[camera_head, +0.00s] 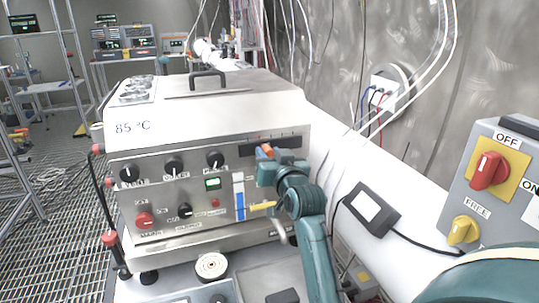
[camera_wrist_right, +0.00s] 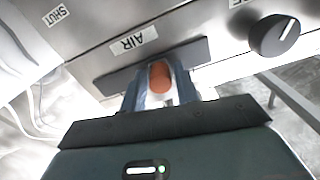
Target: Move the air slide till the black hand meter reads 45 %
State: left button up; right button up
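The air slide is an orange knob (camera_head: 265,150) in a dark slot at the upper right of the steel machine's front panel. In the right wrist view the knob (camera_wrist_right: 160,75) stands between my right gripper's fingers (camera_wrist_right: 163,92), under the AIR label (camera_wrist_right: 134,41). The fingers look closed on its two sides. In the head view my right gripper (camera_head: 268,163) covers part of the slot. The black hand meter (camera_head: 370,209) lies on the white ledge to the right; its pale screen is too small to read. My left gripper is not in view.
The panel carries black knobs (camera_head: 174,166), a red button (camera_head: 145,219), a green display (camera_head: 212,183) and a blue-white gauge (camera_head: 239,196). A grey switch box (camera_head: 502,185) stands at right. A cable runs from the meter. A white round item (camera_head: 211,266) sits in front.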

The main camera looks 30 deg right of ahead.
grip_shut()
